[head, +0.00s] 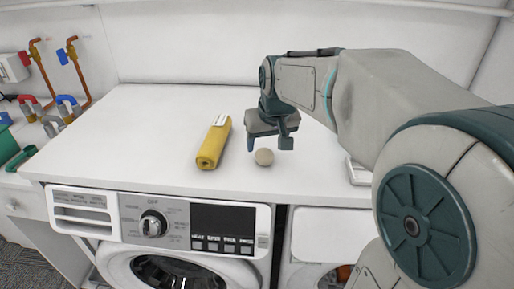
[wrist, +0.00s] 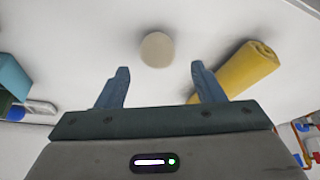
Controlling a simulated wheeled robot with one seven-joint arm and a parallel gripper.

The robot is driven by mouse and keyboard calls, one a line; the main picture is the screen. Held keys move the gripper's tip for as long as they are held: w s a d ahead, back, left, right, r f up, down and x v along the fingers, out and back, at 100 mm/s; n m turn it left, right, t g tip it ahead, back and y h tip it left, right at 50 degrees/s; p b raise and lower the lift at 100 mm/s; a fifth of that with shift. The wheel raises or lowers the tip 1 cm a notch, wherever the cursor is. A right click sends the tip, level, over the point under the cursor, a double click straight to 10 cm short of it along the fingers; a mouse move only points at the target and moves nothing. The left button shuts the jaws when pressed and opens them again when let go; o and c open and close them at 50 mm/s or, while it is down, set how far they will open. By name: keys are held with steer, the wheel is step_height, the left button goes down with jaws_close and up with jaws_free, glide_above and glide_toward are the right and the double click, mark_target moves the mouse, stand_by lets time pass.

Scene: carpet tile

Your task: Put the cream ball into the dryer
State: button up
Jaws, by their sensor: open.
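The cream ball (head: 264,157) rests on the white countertop near its front edge. In the wrist view the ball (wrist: 157,49) lies beyond the fingertips, roughly centred between them. My gripper (head: 270,142) points down just above and behind the ball; in the wrist view its two blue fingers (wrist: 160,78) are spread apart with nothing between them. Two front-loading machines stand under the counter. The left one (head: 130,228) has a knob, a dark display and a round door, partly cut off. The right one (head: 335,232) is partly hidden by my arm. I cannot tell which is the dryer.
A rolled yellow cloth (head: 213,143) lies left of the ball; it also shows in the wrist view (wrist: 248,68). Pipes with red and blue valves (head: 68,52) stand at the far left. A pale object (head: 358,172) sits right of the ball. The left counter (head: 120,130) is clear.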

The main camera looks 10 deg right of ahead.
mark_target(265, 151)
steer(key=shift+p+x, duration=0.35)
steer(key=shift+x, duration=2.4)
steer(key=shift+w+d, duration=0.1)
steer(key=shift+d, duration=0.05)
steer(key=c, duration=1.1)
steer(key=shift+r, duration=0.15)
steer(key=shift+c, duration=0.2)
